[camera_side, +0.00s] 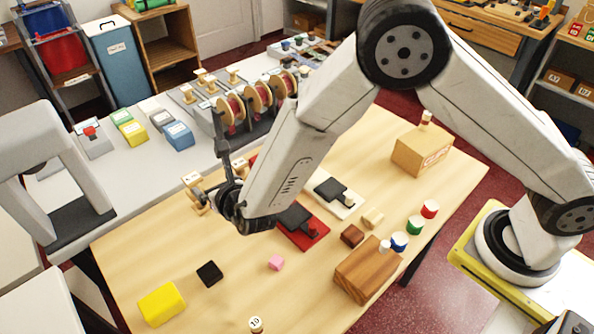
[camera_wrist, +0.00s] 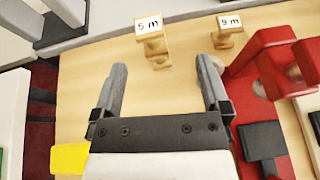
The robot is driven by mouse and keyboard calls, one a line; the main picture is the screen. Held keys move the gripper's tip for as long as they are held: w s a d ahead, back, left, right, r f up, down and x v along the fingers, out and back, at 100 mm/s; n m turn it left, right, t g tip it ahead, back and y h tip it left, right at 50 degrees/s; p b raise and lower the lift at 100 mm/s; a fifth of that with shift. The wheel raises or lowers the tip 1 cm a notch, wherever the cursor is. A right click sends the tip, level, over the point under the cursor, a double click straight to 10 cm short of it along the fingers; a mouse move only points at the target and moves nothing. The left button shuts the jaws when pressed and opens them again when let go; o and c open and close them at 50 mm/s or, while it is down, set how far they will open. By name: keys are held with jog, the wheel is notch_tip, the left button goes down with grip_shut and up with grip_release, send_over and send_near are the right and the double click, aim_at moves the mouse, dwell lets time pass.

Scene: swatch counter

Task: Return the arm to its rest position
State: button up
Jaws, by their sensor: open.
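My gripper (camera_wrist: 162,70) is open and empty in the wrist view, its two dark fingers wide apart over the wooden table (camera_wrist: 100,52). A small wooden stand tagged 5 m (camera_wrist: 151,37) shows ahead between the fingers. Another tagged 9 m (camera_wrist: 229,32) is beyond the right finger. In the side view my arm reaches from the right across the table, with its dark end low over the table's left part. The fingertips are hard to make out there.
A red stand (camera_wrist: 262,85) is close to the right finger. A yellow block (camera_side: 162,302), black block (camera_side: 209,273) and pink block (camera_side: 276,262) lie on the near table. Spools (camera_side: 257,96) stand on a rack behind my arm's end. A grey arch (camera_side: 40,140) stands left.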

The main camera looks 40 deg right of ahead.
jog(key=s+d+r+m+g, duration=0.2)
jog(key=s+d+m, duration=0.5)
jog(key=m, duration=0.4)
jog(key=s+d+r+m+g, duration=0.2)
jog(key=s+d+m+g, duration=0.3)
jog(key=d+m, duration=0.5)
jog(key=s+d+r+m+g+y, duration=0.1)
jog(key=s+d+r+m+g, duration=0.2)
jog(key=s+d+m, duration=0.6)
jog(key=shift+m+g, duration=0.4)
jog(key=shift+m, duration=1.9)
